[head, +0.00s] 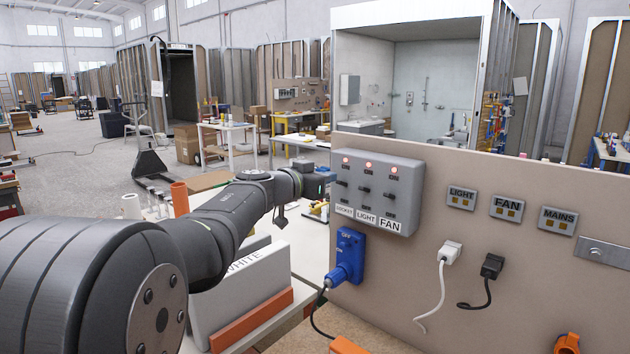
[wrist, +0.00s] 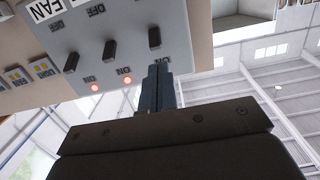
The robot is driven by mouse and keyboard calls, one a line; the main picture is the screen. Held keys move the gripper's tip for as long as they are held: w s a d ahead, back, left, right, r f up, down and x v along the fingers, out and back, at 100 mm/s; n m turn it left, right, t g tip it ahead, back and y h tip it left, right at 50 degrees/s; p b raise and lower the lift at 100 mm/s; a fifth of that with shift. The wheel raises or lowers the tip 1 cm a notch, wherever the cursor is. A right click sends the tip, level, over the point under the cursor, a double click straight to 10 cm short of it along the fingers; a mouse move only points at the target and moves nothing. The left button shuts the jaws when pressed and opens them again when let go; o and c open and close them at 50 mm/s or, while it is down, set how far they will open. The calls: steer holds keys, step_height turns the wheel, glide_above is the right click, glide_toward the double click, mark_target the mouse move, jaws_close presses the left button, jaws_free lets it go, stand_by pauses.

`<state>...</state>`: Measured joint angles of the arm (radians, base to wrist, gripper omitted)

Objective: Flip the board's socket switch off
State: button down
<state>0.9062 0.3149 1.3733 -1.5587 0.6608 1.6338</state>
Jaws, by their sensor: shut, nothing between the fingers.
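The grey switch box (head: 377,192) is mounted on the tan board, with SOCKET, LIGHT and FAN labels along its lower edge. Its three lamps glow red in the head view. The socket switch (head: 343,184) is the leftmost black lever; in the wrist view, which is turned over, it is the rightmost lever (wrist: 154,38). All three levers sit alike, nearer their ON marks. My gripper (head: 326,177) is at the box's left side. Its fingers (wrist: 158,68) are shut and empty, tips close to the ON side of the socket lever; contact is unclear. They hide the socket lamp in the wrist view.
The light lever (wrist: 110,50) and fan lever (wrist: 70,62) stand beside the socket lever. A blue plug and socket (head: 346,258) are below the box. White (head: 450,252) and black (head: 491,266) plugs are to the right. A WHITE-labelled bin stands below my arm.

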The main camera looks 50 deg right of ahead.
mark_target(337, 183)
steer(key=shift+d+f, duration=0.15)
steer(key=shift+d, duration=1.6)
steer(key=shift+a+f, duration=0.3)
steer(key=shift+f, duration=0.1)
steer(key=shift+a+f, duration=0.2)
steer(key=shift+f, duration=0.3)
steer(key=a+f, duration=0.7)
steer(key=shift+a, duration=0.1)
